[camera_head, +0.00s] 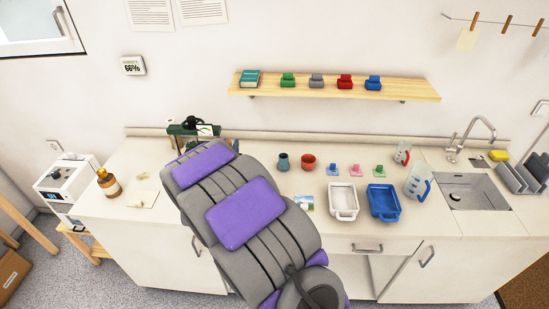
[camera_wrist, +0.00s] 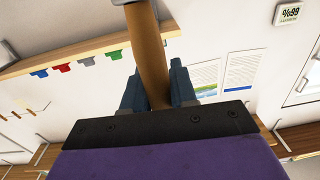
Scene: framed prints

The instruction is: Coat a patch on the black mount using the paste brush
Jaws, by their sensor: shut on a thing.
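In the wrist view, my gripper (camera_wrist: 157,82) has its two dark fingers on either side of a brown wooden handle, taken to be the paste brush (camera_wrist: 151,45). A bit of pale metal collar shows at the top edge; the bristles are out of frame. A small black object (camera_head: 190,123), possibly the black mount, shows at a dark green stand (camera_head: 181,130) just beyond my arm. I cannot tell its exact shape, nor whether the brush touches it.
A wall shelf (camera_head: 335,89) holds a book and several coloured clamp-like pieces. On the counter stand a brown bottle (camera_head: 108,183), a teal cup (camera_head: 283,162), a red pot (camera_head: 308,162), a white tray (camera_head: 343,216), a blue tray (camera_head: 383,216) and jugs. A sink (camera_head: 473,191) is at right.

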